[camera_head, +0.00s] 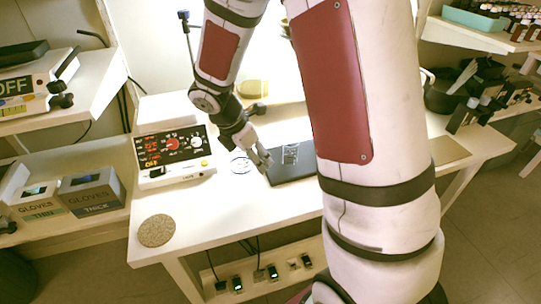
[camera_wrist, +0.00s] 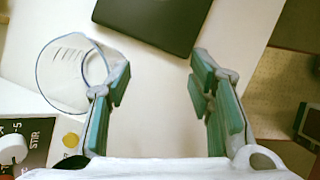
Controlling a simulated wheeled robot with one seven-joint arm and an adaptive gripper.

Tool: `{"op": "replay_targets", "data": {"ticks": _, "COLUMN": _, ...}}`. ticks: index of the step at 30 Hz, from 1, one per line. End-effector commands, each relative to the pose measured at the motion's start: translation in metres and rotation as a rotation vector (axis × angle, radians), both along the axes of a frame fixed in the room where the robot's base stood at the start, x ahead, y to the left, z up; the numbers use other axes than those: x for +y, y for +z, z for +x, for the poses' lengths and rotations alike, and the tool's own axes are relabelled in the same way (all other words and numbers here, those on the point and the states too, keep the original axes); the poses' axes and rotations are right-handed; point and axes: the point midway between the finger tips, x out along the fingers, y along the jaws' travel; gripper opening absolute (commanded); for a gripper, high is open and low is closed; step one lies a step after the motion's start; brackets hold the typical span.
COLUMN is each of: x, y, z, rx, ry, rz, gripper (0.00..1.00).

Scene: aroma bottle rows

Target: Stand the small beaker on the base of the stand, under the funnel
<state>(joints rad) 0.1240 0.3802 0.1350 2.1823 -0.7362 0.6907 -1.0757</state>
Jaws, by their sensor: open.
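My gripper (camera_head: 264,160) is open and low over the white table. In the wrist view its two green-padded fingers (camera_wrist: 160,72) stand wide apart with bare tabletop between them. A clear glass beaker with dark graduation marks (camera_wrist: 68,72) is at the left, outside the left finger, which overlaps its edge; I cannot tell whether they touch. In the head view a clear round rim (camera_head: 240,164) shows left of my gripper. A dark flat plate (camera_head: 293,171), perhaps the stand's base, lies to the right, with marked clear glass (camera_head: 290,152) over it. I cannot make out the funnel; my arm hides part of this area.
A round cork-like mat (camera_head: 156,230) lies at the front left. Glove boxes (camera_head: 91,191) sit on the left shelf. The front middle of the table (camera_head: 225,215) is clear.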

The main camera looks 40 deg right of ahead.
Motion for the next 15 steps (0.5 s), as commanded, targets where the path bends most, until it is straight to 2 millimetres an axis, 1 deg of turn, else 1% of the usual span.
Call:
{"op": "replay_targets", "data": {"ticks": 2, "x": 0.002, "y": 0.007, "z": -0.003, "rx": -0.013, "ry": -0.025, "rz": -0.002, "gripper": 0.48}}
{"op": "replay_targets", "data": {"ticks": 4, "x": 0.002, "y": 0.019, "z": -0.009, "rx": -0.036, "ry": -0.074, "rz": -0.002, "gripper": 0.48}}
{"op": "replay_targets", "data": {"ticks": 5, "x": 0.002, "y": 0.026, "z": -0.012, "rx": -0.051, "ry": -0.104, "rz": -0.002, "gripper": 0.48}}
{"op": "replay_targets", "data": {"ticks": 7, "x": 0.003, "y": 0.047, "z": -0.025, "rx": -0.097, "ry": -0.204, "rz": 0.001, "gripper": 0.48}}
{"op": "replay_targets", "data": {"ticks": 9, "x": 0.005, "y": 0.072, "z": -0.044, "rx": -0.152, "ry": -0.336, "rz": 0.011, "gripper": 0.48}}
{"op": "replay_targets", "data": {"ticks": 11, "x": 0.007, "y": 0.091, "z": -0.062, "rx": -0.199, "ry": -0.453, "rz": 0.025, "gripper": 0.48}}
{"op": "replay_targets", "data": {"ticks": 12, "x": 0.010, "y": 0.103, "z": -0.075, "rx": -0.228, "ry": -0.528, "rz": 0.037, "gripper": 0.48}}
{"op": "replay_targets", "data": {"ticks": 14, "x": 0.015, "y": 0.118, "z": -0.094, "rx": -0.268, "ry": -0.641, "rz": 0.058, "gripper": 0.48}}
{"op": "replay_targets", "data": {"ticks": 15, "x": 0.018, "y": 0.127, "z": -0.107, "rx": -0.295, "ry": -0.717, "rz": 0.075, "gripper": 0.48}}
